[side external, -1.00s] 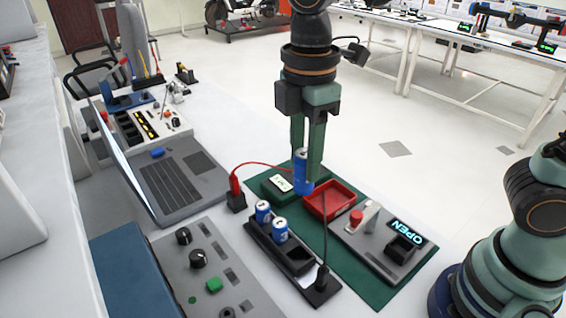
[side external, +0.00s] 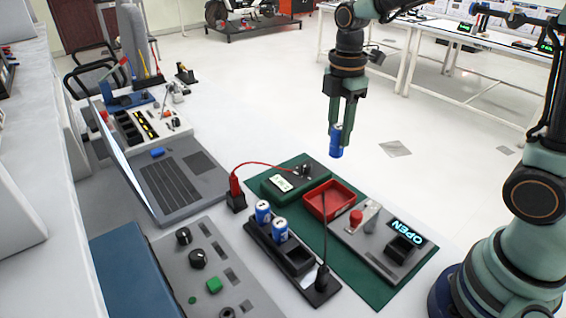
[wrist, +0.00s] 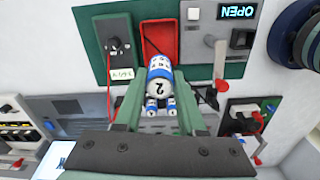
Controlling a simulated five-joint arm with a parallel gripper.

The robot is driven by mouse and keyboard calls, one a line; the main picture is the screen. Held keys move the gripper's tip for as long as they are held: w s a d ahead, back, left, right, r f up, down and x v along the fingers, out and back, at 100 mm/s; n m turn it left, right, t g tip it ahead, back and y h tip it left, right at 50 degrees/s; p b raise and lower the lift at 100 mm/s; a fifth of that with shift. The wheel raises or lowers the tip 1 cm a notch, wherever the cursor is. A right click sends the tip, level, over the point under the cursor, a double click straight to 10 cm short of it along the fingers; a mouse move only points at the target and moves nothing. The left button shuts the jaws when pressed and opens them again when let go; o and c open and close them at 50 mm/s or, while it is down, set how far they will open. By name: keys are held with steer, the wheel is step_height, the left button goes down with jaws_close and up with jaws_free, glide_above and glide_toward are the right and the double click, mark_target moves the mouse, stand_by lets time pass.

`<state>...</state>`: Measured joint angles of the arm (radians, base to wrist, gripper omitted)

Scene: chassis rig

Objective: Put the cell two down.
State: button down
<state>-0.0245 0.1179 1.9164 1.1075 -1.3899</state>
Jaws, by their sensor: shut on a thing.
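Cell two is a blue and white cylinder. It shows in the side view (side external: 336,143) and in the wrist view (wrist: 160,78), where a "2" is readable on it. My gripper (side external: 337,128) is shut on it and holds it upright in the air, clear of everything, beyond the bench's far edge in the side picture. In the wrist view the green fingers (wrist: 159,95) lie on either side of it. Two similar cells (side external: 263,212) (side external: 280,230) stand in a black holder (side external: 318,284), which has an empty slot in front of them.
An empty red tray (side external: 326,200) lies on a green mat (side external: 360,290). A thin black probe stands by the holder.

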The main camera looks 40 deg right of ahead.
step_height(320, 180, down, 14)
steer(key=shift+f, duration=0.25)
steer(key=shift+f, duration=0.1)
steer(key=c, duration=0.5)
jaws_free()
step_height(320, 180, up, 12)
steer(key=shift+r, duration=0.1)
steer(key=s+r+m+t, duration=0.5)
steer(key=s+r+m, duration=0.3)
steer(key=m, duration=0.8)
steer(key=shift+s+d+r+t, duration=0.25)
steer(key=shift+s+d+t, duration=0.05)
steer(key=shift+s+d, duration=0.2)
